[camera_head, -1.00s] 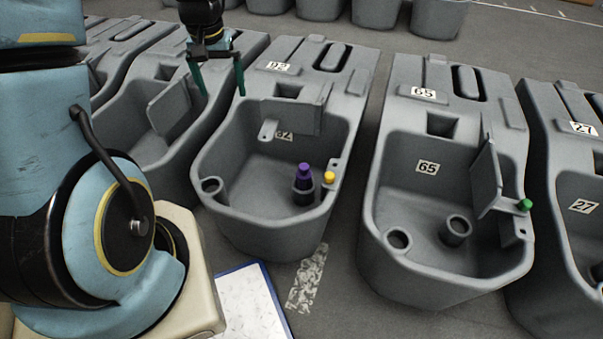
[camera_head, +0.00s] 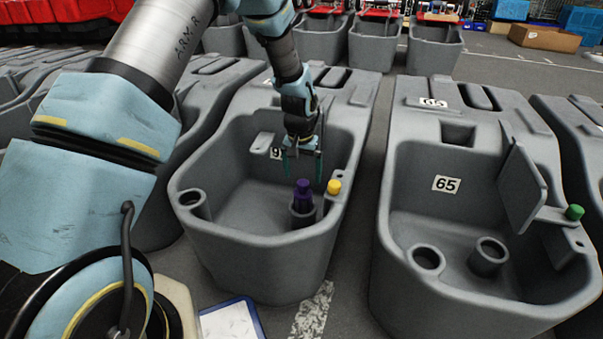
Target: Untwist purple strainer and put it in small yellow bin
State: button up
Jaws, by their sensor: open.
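The purple strainer (camera_head: 303,192) stands upright in a grey tube (camera_head: 303,213) inside the basin of the tank marked 92 (camera_head: 235,238). My gripper (camera_head: 303,166) is open and points down above the strainer, its two green fingers apart. In the picture the fingertips come close to the strainer's top, but I cannot tell the exact gap. No small yellow bin shows; a yellow cap (camera_head: 334,187) sits on the tank's right rim, right of the strainer.
A tank marked 65 (camera_head: 395,225) stands to the right, with a green cap (camera_head: 574,212) on its rim. A white board with a blue edge (camera_head: 230,320) lies on the floor in front. Cardboard and blue boxes (camera_head: 544,38) stand far back right.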

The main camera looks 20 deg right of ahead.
aim_at(303, 193)
jog(key=f+b, duration=0.1)
jog(key=f, duration=0.2)
jog(key=f+b, duration=0.1)
jog(key=f, duration=0.2)
jog(key=f+b, duration=0.1)
jog(key=f, duration=0.2)
jog(key=shift+w+d, duration=0.3)
jog(key=shift+w, duration=0.1)
jog(key=c, duration=1.5)
jog(key=shift+r, duration=0.1)
jog(key=shift+n+p, duration=0.4)
jog(key=shift+n, duration=1.1)
jog(key=shift+c, duration=0.2)
jog(key=shift+p, duration=0.3)
